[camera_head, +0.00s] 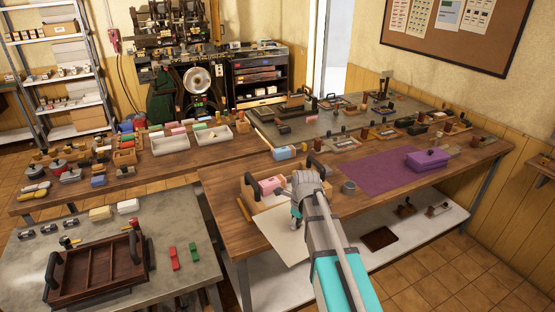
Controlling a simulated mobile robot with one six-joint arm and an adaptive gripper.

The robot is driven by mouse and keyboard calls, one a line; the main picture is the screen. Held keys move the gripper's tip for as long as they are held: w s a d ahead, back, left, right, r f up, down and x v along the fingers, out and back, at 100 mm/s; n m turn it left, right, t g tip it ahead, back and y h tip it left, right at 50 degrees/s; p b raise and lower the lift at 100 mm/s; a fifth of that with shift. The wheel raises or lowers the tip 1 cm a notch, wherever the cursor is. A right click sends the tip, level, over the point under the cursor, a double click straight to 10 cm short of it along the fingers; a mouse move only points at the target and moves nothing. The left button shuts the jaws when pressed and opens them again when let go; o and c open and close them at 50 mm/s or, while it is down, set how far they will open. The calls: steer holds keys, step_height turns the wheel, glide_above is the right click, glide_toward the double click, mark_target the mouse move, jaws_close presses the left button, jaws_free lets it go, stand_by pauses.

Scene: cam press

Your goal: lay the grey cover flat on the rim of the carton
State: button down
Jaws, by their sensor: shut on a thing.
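A flat pale grey panel (277,232), which looks like the grey cover, is at the front left of the near right wooden table. My gripper (296,221) is at its right edge and appears shut on it. Whether the panel touches the table cannot be told; its lower corner seems to reach past the table's front edge. I cannot make out the carton for sure. A wooden holder with black handles (250,186) and a pink block (271,185) stands just behind the panel, partly hidden by my gripper and arm.
A grey round cup (348,187) stands right of my gripper. Farther right, a purple box (428,161) sits on a purple mat (372,174). A brown tray with black handles (98,272) is on the grey table at left. Many small items line the back tables.

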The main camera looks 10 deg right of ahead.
steer(key=shift+w+d, duration=0.1)
steer(key=shift+w, duration=0.2)
